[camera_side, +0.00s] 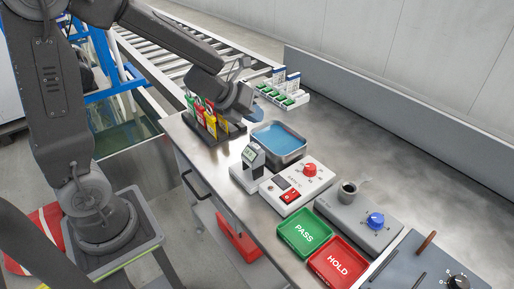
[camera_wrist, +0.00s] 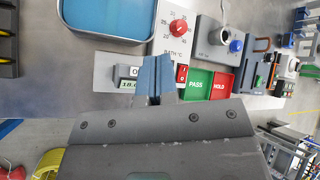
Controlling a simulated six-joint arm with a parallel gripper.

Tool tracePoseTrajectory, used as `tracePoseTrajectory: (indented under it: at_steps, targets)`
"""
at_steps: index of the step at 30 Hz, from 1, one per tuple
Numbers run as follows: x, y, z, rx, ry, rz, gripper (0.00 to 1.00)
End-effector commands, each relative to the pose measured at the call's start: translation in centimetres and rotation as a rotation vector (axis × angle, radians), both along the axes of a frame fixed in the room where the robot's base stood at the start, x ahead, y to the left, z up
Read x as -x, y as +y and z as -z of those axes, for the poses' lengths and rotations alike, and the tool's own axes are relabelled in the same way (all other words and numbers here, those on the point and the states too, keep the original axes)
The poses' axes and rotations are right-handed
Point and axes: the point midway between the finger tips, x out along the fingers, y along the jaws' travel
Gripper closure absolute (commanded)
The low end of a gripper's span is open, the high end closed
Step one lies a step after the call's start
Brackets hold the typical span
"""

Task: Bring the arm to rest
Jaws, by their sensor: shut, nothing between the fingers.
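My gripper (camera_wrist: 155,78) shows in the wrist view as two blue fingers closed together with nothing between them. In that view they appear in front of the white bath control unit (camera_wrist: 165,40), near its small display and red switch. In the side view my arm reaches over the back of the steel bench (camera_side: 385,130). Its wrist is above and behind the blue water bath (camera_side: 281,137), near the rack of coloured cards. The fingertips are hard to make out there.
A green PASS tray (camera_side: 304,233) and a red HOLD tray (camera_side: 338,263) lie at the front. A grey unit with a blue knob (camera_side: 375,220) stands beside them. A card rack (camera_side: 215,125) and a white rack of vials (camera_side: 283,92) stand at the back. Bare bench lies along the wall.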

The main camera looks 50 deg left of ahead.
Motion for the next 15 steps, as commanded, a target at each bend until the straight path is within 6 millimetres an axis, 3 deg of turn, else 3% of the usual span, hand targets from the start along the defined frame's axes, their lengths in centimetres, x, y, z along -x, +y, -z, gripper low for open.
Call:
tracePoseTrajectory:
  at_steps: [4,8,12,15]
  targets:
    - [0.0,0.2,-2.6,0.095,-0.070,-0.201,1.00]
    - [1.1,1.0,-6.1,0.287,-0.156,-0.542,1.00]
    - [4.1,1.8,-8.8,0.550,-0.199,-0.932,1.00]
    - [6.9,1.7,-9.7,0.750,-0.184,-1.196,1.00]
